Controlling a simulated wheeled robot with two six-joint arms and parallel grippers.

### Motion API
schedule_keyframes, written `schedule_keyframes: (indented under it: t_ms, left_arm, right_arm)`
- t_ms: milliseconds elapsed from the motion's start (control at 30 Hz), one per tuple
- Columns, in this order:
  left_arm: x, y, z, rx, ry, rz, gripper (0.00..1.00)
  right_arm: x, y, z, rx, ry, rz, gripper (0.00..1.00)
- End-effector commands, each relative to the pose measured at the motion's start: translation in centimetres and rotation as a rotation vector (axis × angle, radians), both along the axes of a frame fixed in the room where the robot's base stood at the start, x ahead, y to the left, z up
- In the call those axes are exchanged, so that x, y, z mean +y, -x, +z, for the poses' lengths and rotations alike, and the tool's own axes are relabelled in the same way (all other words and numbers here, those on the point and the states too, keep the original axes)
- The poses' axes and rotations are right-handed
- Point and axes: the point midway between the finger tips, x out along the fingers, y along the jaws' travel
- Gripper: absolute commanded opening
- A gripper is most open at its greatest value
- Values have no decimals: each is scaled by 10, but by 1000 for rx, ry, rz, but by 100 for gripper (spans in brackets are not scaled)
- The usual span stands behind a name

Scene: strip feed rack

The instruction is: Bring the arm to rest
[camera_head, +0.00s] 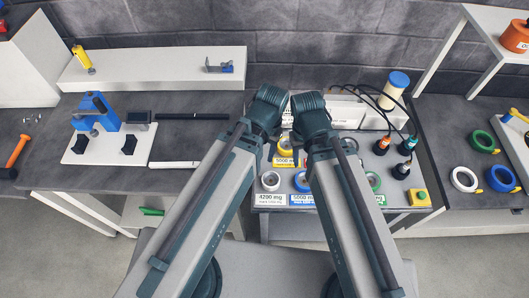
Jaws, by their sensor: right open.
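My two arms reach up from the bottom middle of the camera_head view, side by side over the front of the bench. They are folded, with their dark joints close together at the top. My right gripper (298,150) is small and dark, partly hidden beside its own arm, and open above the rack of spools. I see nothing between its fingers. My left gripper is mostly hidden by its arm, and its jaws cannot be made out.
A grey rack surface (350,199) under my arms holds several coloured rings, labels and black-based connectors. A blue device (103,112) stands on a white board at left. More rings (465,179) lie at right.

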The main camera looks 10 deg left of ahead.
Motion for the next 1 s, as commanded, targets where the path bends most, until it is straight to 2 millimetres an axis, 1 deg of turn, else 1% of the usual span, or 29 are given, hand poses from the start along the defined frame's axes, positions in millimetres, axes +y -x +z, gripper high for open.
schedule_keyframes:
  t_ms: [33, 100, 367, 467, 567, 833, 900, 1000]
  left_arm:
    - [-3, 7, 0, -8, -7, 12, 52]
    - [-5, 9, 0, -13, -11, 27, 52]
    - [-6, 8, 0, -15, -12, 34, 52]
    - [-6, 8, -4, -15, -11, 34, 52]
    - [-6, 8, -16, -14, -11, 33, 52]
    - [-5, 8, -75, -13, -12, 27, 52]
    - [-5, 8, -83, -13, -12, 25, 52]
    - [-5, 8, -84, -13, -12, 25, 52]
  right_arm:
    - [0, 0, 0, 0, 0, 0, 50]
    - [0, 0, 0, 0, 0, 0, 50]
    - [0, 0, 0, 0, 0, 0, 50]
    - [0, 0, -4, 0, 0, 0, 50]
    - [0, 0, -16, 0, 0, 1, 50]
    - [0, 0, -75, 0, 1, 6, 50]
    - [0, 0, -83, 0, 2, 7, 50]
    - [0, 0, -84, 0, 2, 8, 50]
